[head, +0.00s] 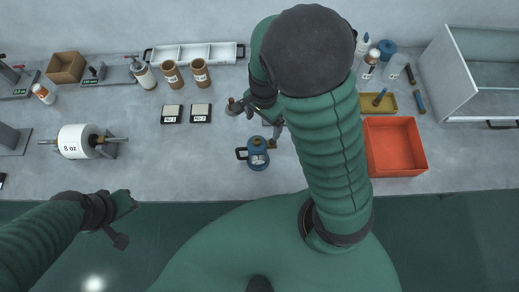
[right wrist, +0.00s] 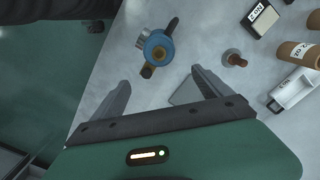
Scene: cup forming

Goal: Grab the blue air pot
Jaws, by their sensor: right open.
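The blue air pot (head: 257,153) stands on the grey worktop near its front edge, with a dark handle on its left. In the right wrist view the blue air pot (right wrist: 158,48) is seen from above, beyond the fingertips and apart from them. My right gripper (head: 265,119) is just behind the pot in the head view. Its two fingers are spread with nothing between them, as the right wrist view (right wrist: 160,82) shows. My left gripper (head: 125,205) is at the lower left, off the table's front edge; its jaws are too unclear to read.
A small brown-knobbed piece (right wrist: 235,60) stands near the right gripper. A red-orange bin (head: 396,146) is to the right and an 8 oz roll (head: 75,141) to the left. Two small black-and-white blocks (head: 201,112) lie left of the gripper.

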